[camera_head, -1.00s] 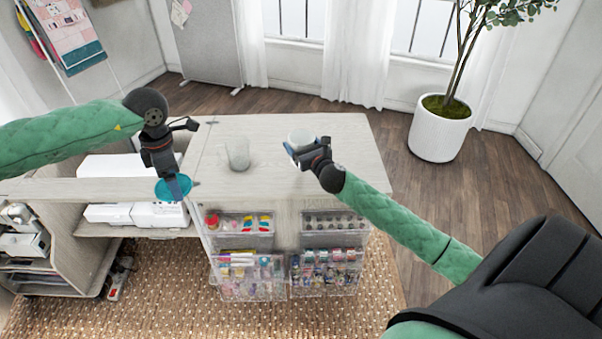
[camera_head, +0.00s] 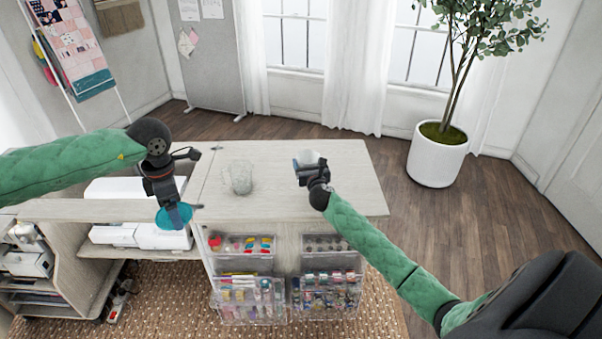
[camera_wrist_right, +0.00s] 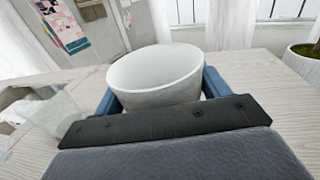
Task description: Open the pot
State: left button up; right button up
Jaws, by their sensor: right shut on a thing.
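A white round pot (camera_head: 309,157) is above the right part of the pale wooden cabinet top. My right gripper (camera_head: 309,163) is shut on it. In the right wrist view the pot (camera_wrist_right: 156,80) sits between the blue fingers, with its open rim facing up and no lid on it. Whether its base touches the top is hidden. My left gripper (camera_head: 178,213) is at the cabinet's front edge, left of the pot, pointing down.
A clear glass jug (camera_head: 240,178) stands on the cabinet top (camera_head: 275,200), left of the pot. A white sewing machine (camera_head: 150,237) is in the recess at left. Clear bins (camera_head: 250,295) hang on the cabinet front. The right end of the top is free.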

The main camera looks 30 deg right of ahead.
jog(key=w+f, duration=0.1)
jog(key=w+a+f, duration=0.1)
jog(key=shift+w, duration=0.4)
jog(key=shift+a+f, duration=0.15)
jog(key=shift+f, duration=1.9)
jog(key=o, duration=1.4)
jog(key=shift+f, duration=0.1)
